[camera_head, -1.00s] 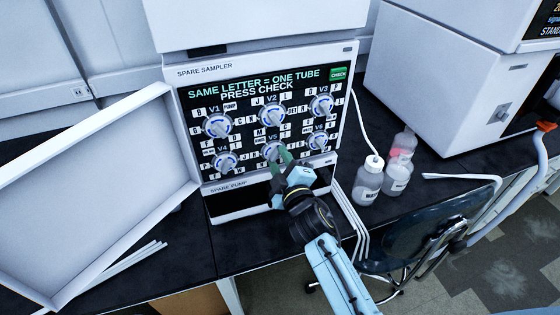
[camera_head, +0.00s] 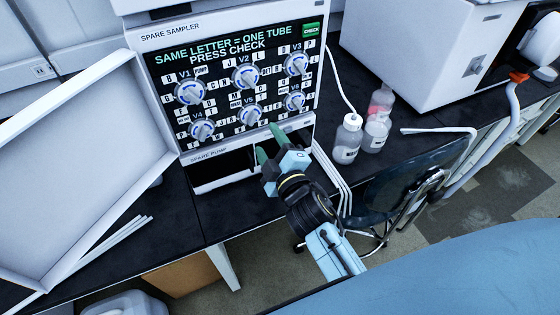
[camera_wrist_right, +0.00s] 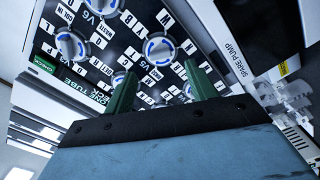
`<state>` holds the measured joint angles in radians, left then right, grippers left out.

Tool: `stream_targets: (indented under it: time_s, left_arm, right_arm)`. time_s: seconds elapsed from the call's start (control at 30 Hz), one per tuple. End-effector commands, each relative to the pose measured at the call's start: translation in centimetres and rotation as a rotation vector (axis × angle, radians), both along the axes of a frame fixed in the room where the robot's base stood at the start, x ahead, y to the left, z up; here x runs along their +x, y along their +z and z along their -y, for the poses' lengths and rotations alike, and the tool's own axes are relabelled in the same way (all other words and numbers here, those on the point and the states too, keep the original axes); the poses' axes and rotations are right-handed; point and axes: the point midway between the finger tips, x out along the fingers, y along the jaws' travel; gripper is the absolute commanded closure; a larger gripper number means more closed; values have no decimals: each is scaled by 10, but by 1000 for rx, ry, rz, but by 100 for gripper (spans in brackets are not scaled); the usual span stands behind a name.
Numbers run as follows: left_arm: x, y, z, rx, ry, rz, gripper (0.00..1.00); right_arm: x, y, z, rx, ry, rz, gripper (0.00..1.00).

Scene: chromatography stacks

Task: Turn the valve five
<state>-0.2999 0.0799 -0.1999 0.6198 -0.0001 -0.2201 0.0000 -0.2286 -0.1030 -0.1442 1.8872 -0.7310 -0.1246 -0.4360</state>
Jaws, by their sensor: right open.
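Valve five (camera_head: 250,115) is a white round knob with a blue ring. It sits in the middle of the lower row on the black panel of the spare sampler (camera_head: 176,36), under the label V5. In the right wrist view valve five (camera_wrist_right: 159,48) shows beyond the fingertips, between them. My right gripper (camera_head: 270,142) is open with nothing between its green fingers. In the head view it is below and right of valve five, apart from it, in front of the panel's lower edge. My right gripper (camera_wrist_right: 160,72) also shows from behind in the wrist view. My left gripper is out of view.
Other valves, such as V4 (camera_head: 202,131) and V6 (camera_head: 294,101), flank valve five. The green check button (camera_head: 311,30) is at top right. Bottles, one a white-capped bottle (camera_head: 347,140), stand right of the sampler. A white tray (camera_head: 150,110) leans at left.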

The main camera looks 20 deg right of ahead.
Motion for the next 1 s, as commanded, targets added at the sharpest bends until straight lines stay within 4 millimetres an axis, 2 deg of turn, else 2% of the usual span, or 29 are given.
stream_targets:
  time_s: [0.03, 0.2, 0.4, 1.0]
  left_arm:
    - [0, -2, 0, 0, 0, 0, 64]
    - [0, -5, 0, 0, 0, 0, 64]
    - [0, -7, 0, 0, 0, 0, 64]
    - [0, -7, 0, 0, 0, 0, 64]
  right_arm:
    - [-12, -1, 0, 1, 0, -2, 44]
    - [-42, -1, 1, 1, -1, -2, 44]
    - [-61, -1, 2, 1, 0, -1, 44]
    - [-65, 0, 2, 1, 0, 0, 44]
